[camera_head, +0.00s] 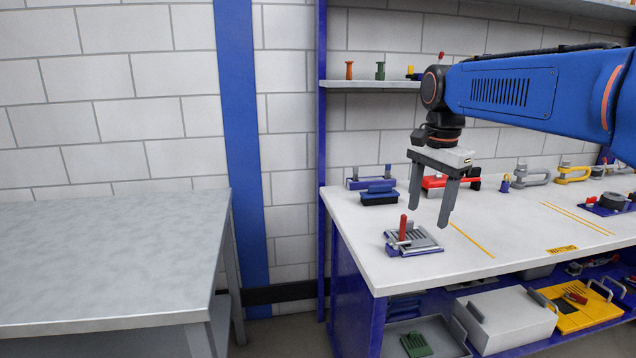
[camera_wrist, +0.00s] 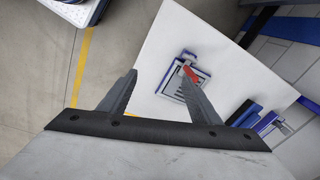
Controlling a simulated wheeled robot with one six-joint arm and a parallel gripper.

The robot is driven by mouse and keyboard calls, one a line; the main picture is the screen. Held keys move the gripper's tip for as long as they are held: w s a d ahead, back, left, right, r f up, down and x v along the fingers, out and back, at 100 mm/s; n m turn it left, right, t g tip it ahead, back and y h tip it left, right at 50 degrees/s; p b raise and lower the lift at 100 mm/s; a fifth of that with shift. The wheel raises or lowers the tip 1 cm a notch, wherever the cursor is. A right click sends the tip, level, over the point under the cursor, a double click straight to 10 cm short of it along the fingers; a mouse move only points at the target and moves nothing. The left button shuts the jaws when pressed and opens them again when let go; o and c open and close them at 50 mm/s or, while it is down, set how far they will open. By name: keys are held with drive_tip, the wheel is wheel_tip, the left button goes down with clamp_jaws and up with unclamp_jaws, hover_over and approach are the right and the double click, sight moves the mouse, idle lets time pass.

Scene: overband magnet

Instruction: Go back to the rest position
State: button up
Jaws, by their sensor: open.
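My gripper (camera_head: 430,218) hangs from my blue arm above the white workbench (camera_head: 500,262). Its two grey fingers point down and stand apart, with nothing between them. In the wrist view, my gripper (camera_wrist: 158,82) is also open and empty. A small grey slotted fixture with a red upright handle (camera_head: 412,241) lies on the bench top, below and slightly left of the fingers. It also shows in the wrist view (camera_wrist: 170,84), partly hidden by one finger.
A dark blue box (camera_head: 380,196) and a red tool (camera_head: 432,183) stand behind my gripper. Several clamps, one yellow (camera_head: 572,174), line the back of the bench. A shelf (camera_head: 372,84) holds small items. A bare grey table (camera_head: 110,255) stands left, with a gap between.

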drive_tip(key=s+d+f+n+t, duration=0.1)
drive_tip(key=s+d+f+n, duration=0.1)
drive_tip(key=s+f+n, duration=0.4)
drive_tip(key=s+d+f+n+t, duration=0.2)
drive_tip(key=s+f+n, duration=0.4)
drive_tip(key=s+f, duration=0.7)
drive_tip(key=s, duration=0.6)
drive_tip(key=shift+s+d+t, duration=0.3)
drive_tip(key=shift+s, duration=0.05)
